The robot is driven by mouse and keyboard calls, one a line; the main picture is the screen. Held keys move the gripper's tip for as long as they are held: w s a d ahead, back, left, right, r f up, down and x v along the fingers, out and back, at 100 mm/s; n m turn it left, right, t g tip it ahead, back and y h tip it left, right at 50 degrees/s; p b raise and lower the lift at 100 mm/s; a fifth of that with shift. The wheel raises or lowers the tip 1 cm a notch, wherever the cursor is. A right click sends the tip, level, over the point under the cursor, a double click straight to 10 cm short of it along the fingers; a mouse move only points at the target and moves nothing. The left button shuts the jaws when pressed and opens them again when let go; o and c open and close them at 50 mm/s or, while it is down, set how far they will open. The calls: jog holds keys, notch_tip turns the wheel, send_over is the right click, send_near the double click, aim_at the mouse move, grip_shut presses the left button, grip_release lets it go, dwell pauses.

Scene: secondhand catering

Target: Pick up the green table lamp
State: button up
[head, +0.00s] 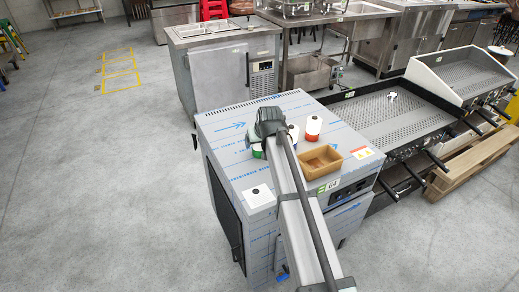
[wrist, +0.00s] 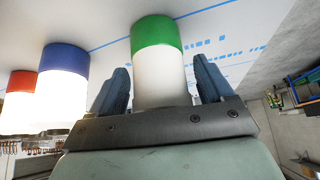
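The green table lamp (wrist: 157,35) shows in the wrist view as a green band over a white cylinder. In the head view only a bit of its green (head: 257,152) shows beside my arm, on the steel cabinet top. My gripper (wrist: 162,68) has its two fingers apart, one on each side of the lamp's white part in the wrist view. The palm hides the lamp's lower part in that view. In the head view my arm hides the fingers.
A blue-and-white lamp (wrist: 64,85) and a red-and-white one (wrist: 18,95) stand close by; the red one (head: 313,127) is clear in the head view. A brown tray (head: 319,161) and a white square (head: 258,196) lie on the cabinet top (head: 222,165). Griddles (head: 385,118) adjoin on the right.

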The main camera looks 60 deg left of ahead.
jog(key=c, duration=1.1)
